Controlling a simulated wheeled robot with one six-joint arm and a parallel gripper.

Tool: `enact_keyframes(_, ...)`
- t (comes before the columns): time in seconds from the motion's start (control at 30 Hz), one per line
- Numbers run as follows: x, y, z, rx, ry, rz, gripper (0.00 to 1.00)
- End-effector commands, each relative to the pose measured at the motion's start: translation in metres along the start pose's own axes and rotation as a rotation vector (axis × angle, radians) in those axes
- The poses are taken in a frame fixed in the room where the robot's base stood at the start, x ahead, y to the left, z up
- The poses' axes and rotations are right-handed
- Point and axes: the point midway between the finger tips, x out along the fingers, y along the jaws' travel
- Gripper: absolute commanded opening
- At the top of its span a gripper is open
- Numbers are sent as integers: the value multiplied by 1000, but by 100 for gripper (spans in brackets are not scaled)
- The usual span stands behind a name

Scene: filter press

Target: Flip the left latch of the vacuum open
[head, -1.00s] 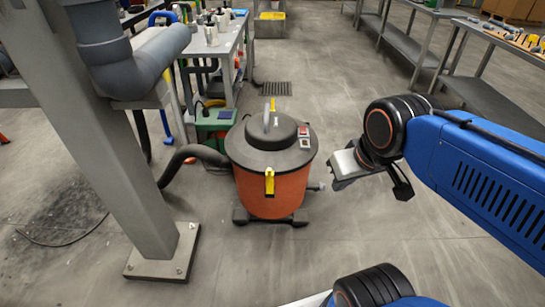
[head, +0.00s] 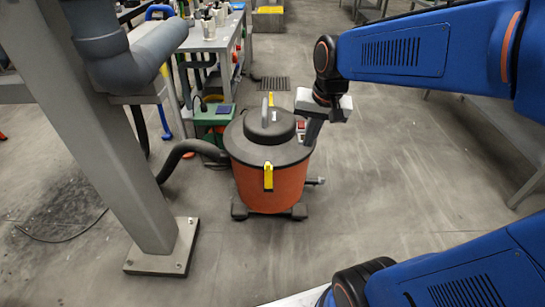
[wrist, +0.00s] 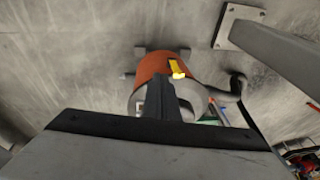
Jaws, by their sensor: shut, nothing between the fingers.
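The vacuum is an orange drum (head: 272,190) with a dark grey lid (head: 245,143) and a top handle. One yellow latch (head: 268,176) hangs upright on its near side; another yellow latch (head: 271,99) shows at the lid's far edge. I cannot tell which one is the left latch. In the wrist view the drum (wrist: 150,66) and a yellow latch (wrist: 177,67) show beyond my fingers. My gripper (head: 311,140) points down at the lid's right edge, shut and empty; it also shows in the wrist view (wrist: 160,82). Whether it touches the lid is unclear.
A grey post (head: 130,150) on a bolted foot stands left of the vacuum. A dark hose (head: 185,152) runs from the drum's left side. A green box (head: 213,115) and a bench (head: 215,38) stand behind. The floor in front and at right is open.

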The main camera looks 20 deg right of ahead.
Motion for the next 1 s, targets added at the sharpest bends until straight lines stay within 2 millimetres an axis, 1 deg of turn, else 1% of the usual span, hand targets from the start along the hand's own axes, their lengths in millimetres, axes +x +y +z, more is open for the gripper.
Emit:
enact_keyframes(0.03,8,-5,-12,32,-19,3,0)
enact_keyframes(0.17,28,-18,-41,119,-55,8,0)
enact_keyframes(0.3,53,-30,-71,215,-93,16,0)
enact_keyframes(0.37,65,-36,-83,256,-109,21,0)
enact_keyframes(0.5,95,-46,-110,349,-143,34,0)
enact_keyframes(0.6,115,-53,-126,410,-166,43,0)
enact_keyframes(0.7,133,-57,-138,457,-183,52,0)
enact_keyframes(0.8,145,-60,-146,490,-194,59,0)
enact_keyframes(0.9,152,-62,-151,510,-199,62,0)
enact_keyframes(1.0,154,-62,-152,517,-202,63,0)
